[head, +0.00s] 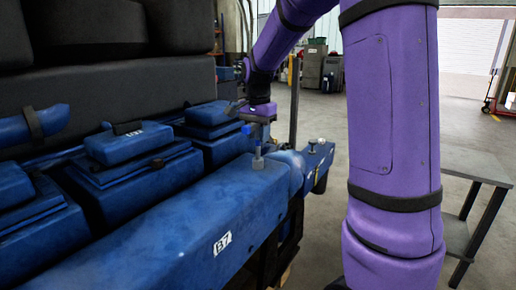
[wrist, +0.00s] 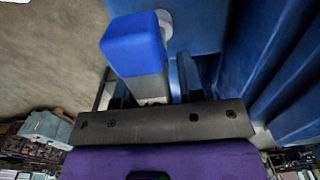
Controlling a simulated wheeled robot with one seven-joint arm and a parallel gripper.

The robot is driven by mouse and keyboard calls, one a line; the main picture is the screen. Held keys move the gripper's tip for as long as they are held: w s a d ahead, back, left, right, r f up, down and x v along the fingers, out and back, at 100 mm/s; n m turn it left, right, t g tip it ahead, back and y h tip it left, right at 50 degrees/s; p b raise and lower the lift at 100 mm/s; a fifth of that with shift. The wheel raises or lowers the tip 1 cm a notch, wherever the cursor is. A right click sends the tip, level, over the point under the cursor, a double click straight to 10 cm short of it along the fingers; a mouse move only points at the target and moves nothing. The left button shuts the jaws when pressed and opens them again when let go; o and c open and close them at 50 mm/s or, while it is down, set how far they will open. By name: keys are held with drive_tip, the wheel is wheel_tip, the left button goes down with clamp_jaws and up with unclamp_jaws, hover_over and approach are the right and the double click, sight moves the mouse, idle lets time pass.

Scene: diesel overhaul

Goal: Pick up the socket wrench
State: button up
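The socket wrench (head: 257,151) stands on the blue engine block in the head view, its grey shaft upright and a blue end sticking out to the left at the top. In the wrist view its blue end (wrist: 133,46) and grey part cover much of the space in front of my gripper. My gripper (head: 258,121) is right at the top of the wrench, pointing down. In the wrist view the dark fingers of my gripper (wrist: 153,90) stand apart on either side of the wrench, with a narrow gap visible on the right. The wrench partly hides the left finger.
The long blue engine block (head: 190,215) marked B7 runs below the wrench, with blue covers (head: 128,142) to its left. A thin upright post (head: 294,105) stands just right of my gripper. A grey metal table (head: 470,165) is at the right; open floor lies behind.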

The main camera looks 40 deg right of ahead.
clamp_jaws()
drive_tip(key=shift+r, duration=0.4)
wheel_tip(320, 180, up, 3)
drive_tip(key=shift+f, duration=0.1)
drive_tip(key=s+a, duration=0.3)
drive_tip(key=s, duration=0.4)
drive_tip(key=s+a+r, duration=0.1)
drive_tip(key=s+a, duration=0.1)
drive_tip(key=s, duration=0.6)
drive_tip(key=shift+a+r, duration=0.2)
drive_tip(key=shift+a, duration=0.2)
